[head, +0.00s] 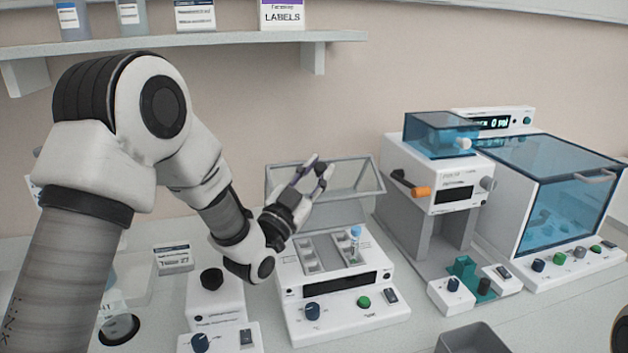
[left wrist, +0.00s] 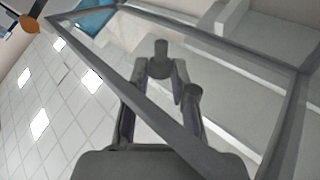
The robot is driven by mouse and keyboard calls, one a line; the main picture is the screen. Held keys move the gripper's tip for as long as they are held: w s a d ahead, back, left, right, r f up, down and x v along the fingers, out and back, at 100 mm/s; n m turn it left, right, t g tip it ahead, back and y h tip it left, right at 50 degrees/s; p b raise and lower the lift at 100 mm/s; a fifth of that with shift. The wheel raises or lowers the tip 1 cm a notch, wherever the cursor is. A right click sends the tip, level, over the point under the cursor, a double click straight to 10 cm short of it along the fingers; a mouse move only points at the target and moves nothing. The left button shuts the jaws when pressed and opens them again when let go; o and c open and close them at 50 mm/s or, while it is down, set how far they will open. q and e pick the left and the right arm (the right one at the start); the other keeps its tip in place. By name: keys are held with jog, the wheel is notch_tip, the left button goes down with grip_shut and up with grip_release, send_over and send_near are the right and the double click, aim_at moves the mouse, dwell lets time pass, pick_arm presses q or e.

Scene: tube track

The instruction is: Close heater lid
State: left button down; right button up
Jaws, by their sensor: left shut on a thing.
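The heater (head: 345,310) is a white box with a dark display, a dark knob, a green button and a dark switch. Its clear, grey-framed lid (head: 355,180) stands raised and tilted at the back. A blue-capped tube (head: 355,242) stands upright in the open wells. My left gripper (head: 317,172) is at the lid's upper part, left of its middle, with its fingers closed on it. In the left wrist view the lid's grey frame (left wrist: 125,88) crosses diagonally by the fingers (left wrist: 172,80). The exact contact is hard to see.
A small white device with a black knob (head: 211,279) stands left of the heater. A machine with an orange-tipped handle (head: 421,191) and a blue-windowed cabinet (head: 565,190) stand right. A grey bin (head: 472,338) is in front. A shelf (head: 200,40) holds boxes and bottles above.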

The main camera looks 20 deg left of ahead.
pick_arm(q)
jog(key=shift+d+f, duration=0.1)
jog(key=c, duration=0.9)
grip_release()
jog(key=shift+c, duration=0.2)
jog(key=v, duration=1.2)
